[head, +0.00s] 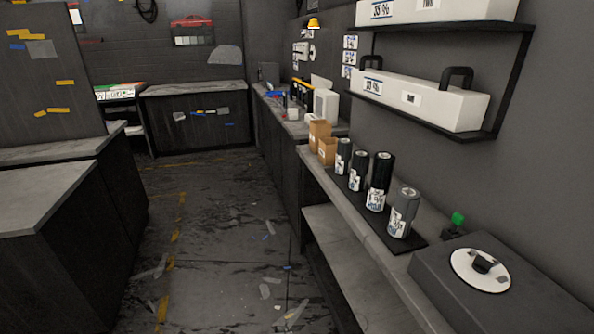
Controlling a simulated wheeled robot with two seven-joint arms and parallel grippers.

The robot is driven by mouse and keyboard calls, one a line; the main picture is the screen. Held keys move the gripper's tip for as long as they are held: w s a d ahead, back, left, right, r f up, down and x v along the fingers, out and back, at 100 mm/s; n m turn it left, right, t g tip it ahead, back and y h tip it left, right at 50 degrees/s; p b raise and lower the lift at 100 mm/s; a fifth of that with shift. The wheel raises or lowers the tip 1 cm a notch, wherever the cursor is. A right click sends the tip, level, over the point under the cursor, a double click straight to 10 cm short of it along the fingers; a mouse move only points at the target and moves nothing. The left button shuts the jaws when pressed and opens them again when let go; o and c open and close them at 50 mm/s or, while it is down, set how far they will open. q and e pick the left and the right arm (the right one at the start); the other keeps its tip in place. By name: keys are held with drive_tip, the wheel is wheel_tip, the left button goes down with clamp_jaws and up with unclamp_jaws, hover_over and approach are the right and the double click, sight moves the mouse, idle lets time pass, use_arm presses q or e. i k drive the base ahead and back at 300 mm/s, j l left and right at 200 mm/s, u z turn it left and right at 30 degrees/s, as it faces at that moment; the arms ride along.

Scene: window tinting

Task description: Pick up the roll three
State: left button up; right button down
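Several film rolls stand upright in a row on a dark mat (420,247) on the right-hand counter. The nearest roll (405,207) is grey with a white label. Behind it stands a taller black roll (381,170), then a shorter dark roll (359,168), and the farthest is a grey roll (343,152). Their labels are too small to read, so I cannot tell which one is roll three. Neither of my grippers is in view.
A dark box with a white disc (480,268) and a small green-topped item (457,220) sit at the counter's near end. Cardboard boxes (327,150) stand beyond the rolls. A wall shelf (497,135) with long white boxes hangs above. The floor aisle (220,230) is open, with scraps.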

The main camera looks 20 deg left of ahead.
sight(361, 158)
drive_tip(key=u, duration=0.25)
drive_tip(key=z, duration=2.15)
drive_tip(key=u, duration=2.15)
drive_tip(key=i+j+z, duration=0.25)
drive_tip(key=j, duration=0.4)
drive_tip(key=j+z, duration=0.25)
drive_tip(key=j, duration=0.4)
drive_tip(key=j+z, duration=0.2)
drive_tip(key=j, duration=0.5)
drive_tip(key=i, duration=0.05)
